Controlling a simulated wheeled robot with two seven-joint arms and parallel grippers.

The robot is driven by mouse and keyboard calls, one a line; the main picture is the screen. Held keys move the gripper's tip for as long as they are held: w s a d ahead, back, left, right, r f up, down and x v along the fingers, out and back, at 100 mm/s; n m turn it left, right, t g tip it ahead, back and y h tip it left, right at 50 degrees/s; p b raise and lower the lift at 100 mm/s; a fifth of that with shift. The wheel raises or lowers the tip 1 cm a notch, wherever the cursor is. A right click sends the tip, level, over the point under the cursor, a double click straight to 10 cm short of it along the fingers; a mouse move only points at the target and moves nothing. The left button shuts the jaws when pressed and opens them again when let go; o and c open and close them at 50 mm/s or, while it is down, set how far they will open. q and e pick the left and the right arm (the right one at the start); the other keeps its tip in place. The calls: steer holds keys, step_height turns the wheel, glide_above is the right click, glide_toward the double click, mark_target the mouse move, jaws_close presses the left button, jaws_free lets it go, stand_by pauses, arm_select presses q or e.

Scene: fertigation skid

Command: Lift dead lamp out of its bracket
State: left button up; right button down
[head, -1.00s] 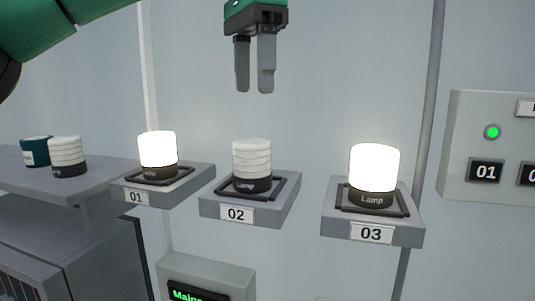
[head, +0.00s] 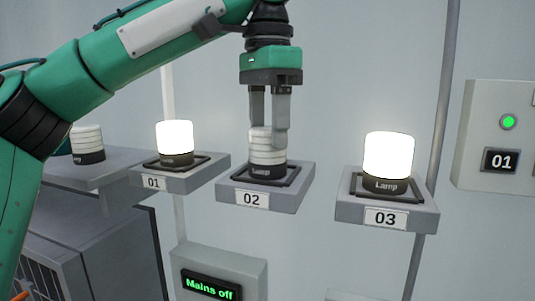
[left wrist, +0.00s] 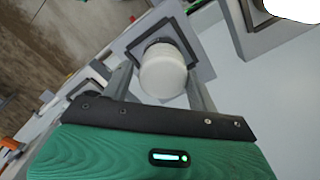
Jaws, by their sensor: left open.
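The dead lamp (head: 267,157), an unlit white ribbed cylinder on a dark base, stands upright in its bracket (head: 290,179) on the shelf marked 02. My left gripper (head: 268,130) points straight down over it, its two fingers open on either side of the lamp's upper part. In the left wrist view the lamp's white top (left wrist: 163,72) shows between the open fingers. I cannot tell whether the fingers touch the lamp. My right gripper is not in view.
Lit lamps stand on shelf 01 (head: 175,142) and shelf 03 (head: 388,156), either side. Another unlit lamp (head: 87,144) stands on the grey side table (head: 105,177) at left. A display (head: 211,286) below reads "Mains off". A panel with a green light (head: 508,122) is at right.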

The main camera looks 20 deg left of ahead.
mark_target(267, 152)
arm_select(q)
steer(key=f+p, duration=0.1)
steer(key=f, duration=0.2)
steer(key=shift+w+a+f+p, duration=0.15)
steer(key=shift+w+f+p, duration=0.05)
steer(key=shift+w+p, duration=0.15)
steer(key=shift+f, duration=0.3)
steer(key=shift+s+f, duration=0.2)
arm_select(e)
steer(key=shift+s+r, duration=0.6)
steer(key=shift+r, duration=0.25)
arm_select(q)
steer(key=c, duration=0.7)
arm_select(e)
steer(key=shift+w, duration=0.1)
arm_select(q)
steer(key=shift+w, duration=0.1)
